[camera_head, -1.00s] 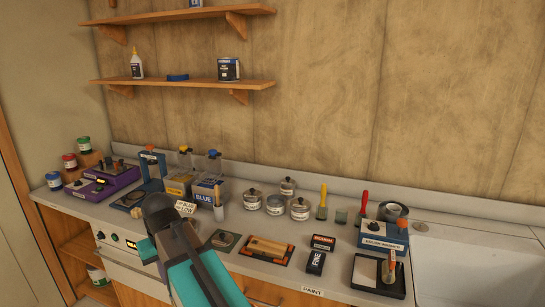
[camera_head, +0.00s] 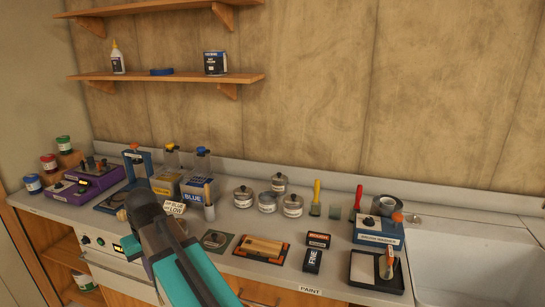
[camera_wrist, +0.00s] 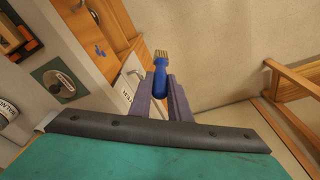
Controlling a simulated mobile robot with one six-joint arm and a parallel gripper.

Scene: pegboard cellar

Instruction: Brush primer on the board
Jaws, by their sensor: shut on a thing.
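My gripper (camera_wrist: 160,98) is shut on a blue-handled brush (camera_wrist: 160,78) in the wrist view, its pale bristles pointing away from the jaws. The fingertips are hidden from the head view behind my teal arm. A wooden board (camera_head: 262,246) lies on an orange-edged dark mat (camera_head: 240,255) on the counter, to the right of my arm. Part of the mat and board shows at the wrist view's top left. Several lidded tins (camera_head: 292,206) stand behind the board; I cannot read which holds primer.
A black tray (camera_head: 362,268) with a small jar (camera_head: 386,265) sits at the right, beside the sink (camera_head: 470,265). A black block marked FINE (camera_head: 312,260) stands right of the board. Blue and yellow containers (camera_head: 197,185) stand behind my arm. Shelves (camera_head: 165,76) hang above.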

